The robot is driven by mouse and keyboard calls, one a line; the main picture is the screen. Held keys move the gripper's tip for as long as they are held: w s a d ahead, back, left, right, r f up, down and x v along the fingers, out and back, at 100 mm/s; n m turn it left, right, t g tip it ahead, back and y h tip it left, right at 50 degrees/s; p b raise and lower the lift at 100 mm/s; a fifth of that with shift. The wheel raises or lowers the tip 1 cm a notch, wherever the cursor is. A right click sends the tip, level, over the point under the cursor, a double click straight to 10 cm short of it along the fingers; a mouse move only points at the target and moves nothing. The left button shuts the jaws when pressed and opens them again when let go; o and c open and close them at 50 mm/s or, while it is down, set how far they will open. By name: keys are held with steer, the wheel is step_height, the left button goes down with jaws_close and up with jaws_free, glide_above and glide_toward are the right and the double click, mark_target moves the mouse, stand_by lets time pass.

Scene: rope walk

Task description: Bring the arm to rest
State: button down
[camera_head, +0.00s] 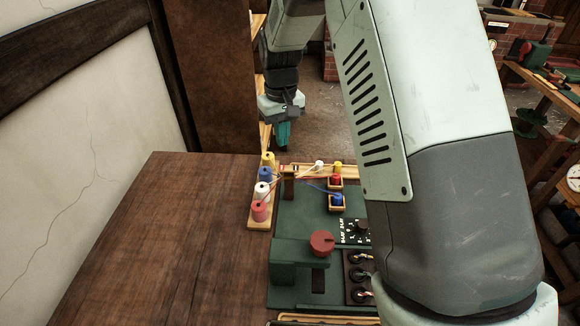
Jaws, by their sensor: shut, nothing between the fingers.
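My gripper (283,137) hangs beyond the far edge of the wooden table (150,240), at the upper middle of the view. Its teal fingers point down and are together, with nothing between them. It is apart from the table and the things on it. My own arm's large pale and grey links fill the right half and hide part of the table.
A green machine (300,252) with a red knob (321,243) stands on the table. Left of it a rack (260,222) holds several thread spools. Small trays (337,199) hold coloured spools. The table's left side is clear. A white wall (85,140) borders it.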

steer(key=s+d+r+m+t, duration=0.1)
steer(key=s+d+r, duration=0.45)
steer(key=r, duration=0.45)
steer(key=s+d+r+m+t, duration=0.2)
steer(key=s+d+r, duration=0.35)
steer(key=r, duration=0.35)
steer(key=s+d+r+m+t, duration=0.1)
steer(key=s+d+r, duration=0.1)
steer(key=s, duration=0.7)
steer(key=s+d+r+m+t, duration=0.1)
steer(key=s+d, duration=0.2)
steer(key=s, duration=0.7)
steer(key=shift+d+r+m+t, duration=0.3)
steer(key=shift+d+r, duration=0.05)
steer(key=shift+r, duration=0.05)
steer(key=shift+w, duration=0.1)
